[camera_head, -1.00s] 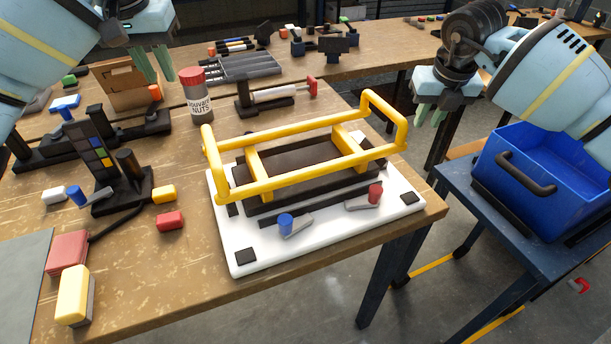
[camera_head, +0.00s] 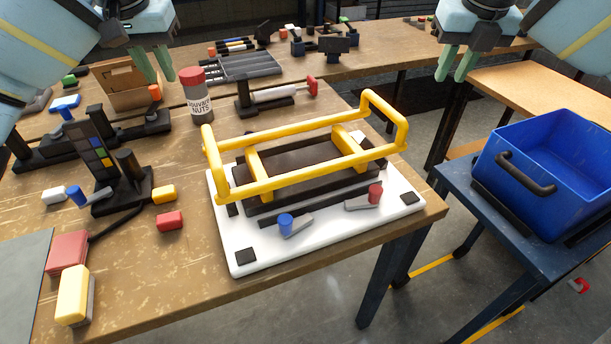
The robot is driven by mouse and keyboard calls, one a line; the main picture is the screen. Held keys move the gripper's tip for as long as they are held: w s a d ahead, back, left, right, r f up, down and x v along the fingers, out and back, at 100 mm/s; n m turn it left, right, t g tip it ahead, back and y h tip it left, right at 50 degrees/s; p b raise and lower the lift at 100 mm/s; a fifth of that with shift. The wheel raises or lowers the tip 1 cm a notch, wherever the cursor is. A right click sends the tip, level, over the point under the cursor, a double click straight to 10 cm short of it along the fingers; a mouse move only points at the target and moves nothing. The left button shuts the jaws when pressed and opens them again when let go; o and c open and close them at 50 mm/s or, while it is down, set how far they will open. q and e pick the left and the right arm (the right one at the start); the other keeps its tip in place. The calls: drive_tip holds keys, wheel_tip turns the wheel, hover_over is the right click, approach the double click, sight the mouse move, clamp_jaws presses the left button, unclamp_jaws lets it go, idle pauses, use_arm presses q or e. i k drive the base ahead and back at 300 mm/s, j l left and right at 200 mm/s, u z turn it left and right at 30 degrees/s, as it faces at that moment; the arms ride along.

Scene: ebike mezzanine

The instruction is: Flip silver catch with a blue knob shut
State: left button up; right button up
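The silver catch with a blue knob (camera_head: 286,224) sits on the front of a white base plate (camera_head: 330,232), left of centre. Its silver lever points right and slightly up from the knob. A second silver catch with a red knob (camera_head: 374,193) is on the plate to its right; its lever points left. A yellow tubular frame (camera_head: 290,187) stands over a dark block on the plate. My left gripper (camera_head: 156,80) hangs open and empty above the back left of the table. My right gripper (camera_head: 456,80) is open and empty, high at the upper right.
A nuts bottle (camera_head: 199,100) and a clamp-like tool (camera_head: 268,97) stand behind the fixture. A black stand (camera_head: 119,180) and coloured blocks (camera_head: 170,221) are to the left. A blue bin (camera_head: 555,160) is on a side table. The table front by the catch is clear.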

sight(288, 227)
drive_tip(key=k, duration=1)
